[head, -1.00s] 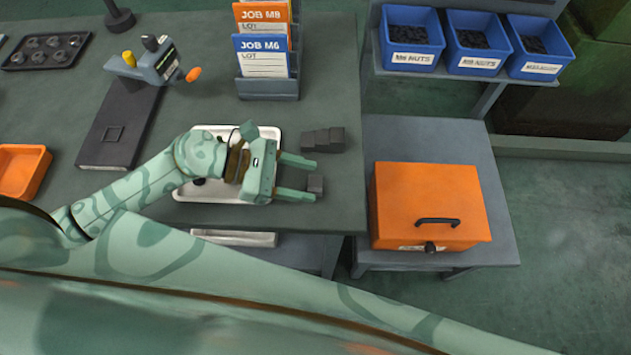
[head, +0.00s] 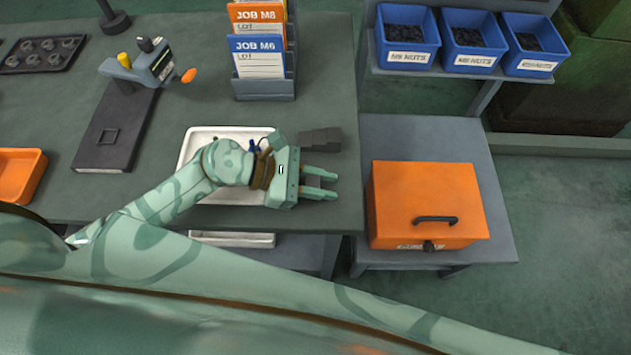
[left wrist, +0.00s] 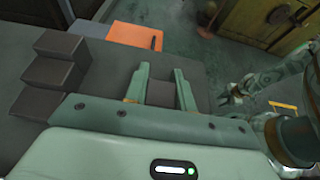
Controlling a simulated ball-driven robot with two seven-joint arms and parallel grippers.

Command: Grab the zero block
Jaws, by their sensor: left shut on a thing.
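A small dark grey block (left wrist: 161,93), which I take to be the zero block, sits between the fingers of my left gripper (left wrist: 164,75) in the left wrist view. In the head view my left gripper (head: 334,186) is shut on it near the bench's right edge, and the fingers mostly hide the block. A dark stepped block (head: 321,140) stands just behind the gripper on the bench; it also shows at the left in the left wrist view (left wrist: 52,72). My right gripper (left wrist: 230,97) shows small at the right in the left wrist view; its opening is unclear.
A white tray (head: 190,148) lies under my left wrist. A card rack (head: 265,90) stands behind. An orange box (head: 400,195) with a black handle sits on a lower stand to the right, across the bench's edge. Blue nut bins (head: 470,63) stand on the back shelf.

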